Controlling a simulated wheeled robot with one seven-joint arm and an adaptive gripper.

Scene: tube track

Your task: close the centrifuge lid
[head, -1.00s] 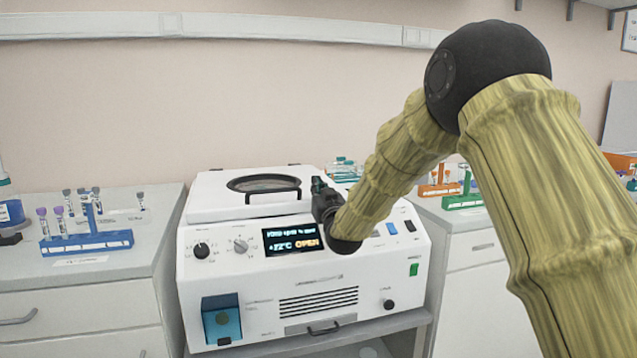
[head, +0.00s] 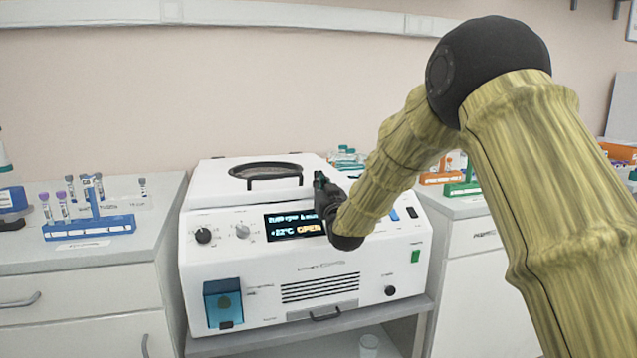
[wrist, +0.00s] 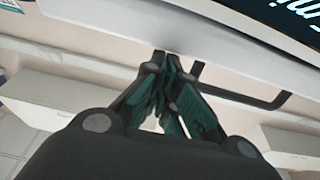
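The white centrifuge (head: 300,268) stands in the middle of the head view, and its display (head: 295,226) reads OPEN. Its white lid (head: 215,186), with a round window and a dark handle (head: 275,183), lies low over the top. I cannot tell whether it is fully down. My gripper (head: 320,182) is at the lid's front right, right of the handle. In the wrist view its fingers (wrist: 166,60) are together with nothing seen between them, close to a white edge. The handle (wrist: 240,97) shows beside them. Contact with the lid is not clear.
A blue tube rack (head: 90,228) stands on the left counter. Orange (head: 440,178) and green (head: 462,188) racks stand on the right counter behind my arm. Teal-capped items (head: 345,158) are behind the centrifuge. The centrifuge is on a grey shelf between the counters.

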